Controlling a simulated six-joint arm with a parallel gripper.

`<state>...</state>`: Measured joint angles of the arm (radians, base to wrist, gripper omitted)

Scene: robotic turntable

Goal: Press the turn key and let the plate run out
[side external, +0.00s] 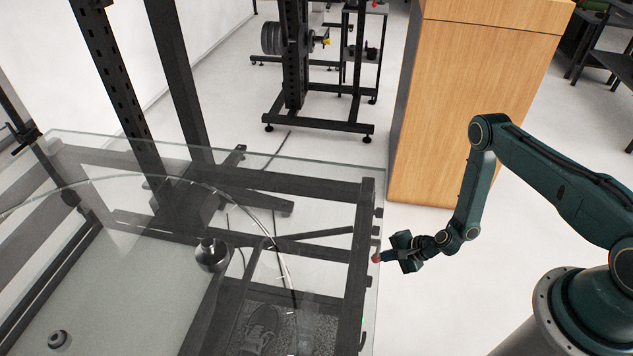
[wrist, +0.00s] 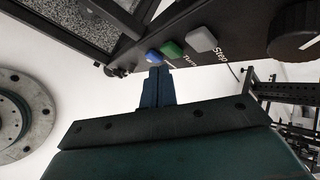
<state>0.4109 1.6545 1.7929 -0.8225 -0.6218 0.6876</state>
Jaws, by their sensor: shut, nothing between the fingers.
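In the side view my gripper (side external: 384,257) is at the table's right edge. The round clear plate (side external: 276,240) shows by its curved rim on the glass table.
A round black knob (wrist: 296,35) sits at the panel's right. A shiny rounded object (side external: 212,254) and a smaller one (side external: 58,339) appear at the glass table (side external: 330,172). A small red thing (side external: 376,259) is at my fingertips. A wooden cabinet (side external: 470,100) stands behind; floor between is clear.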

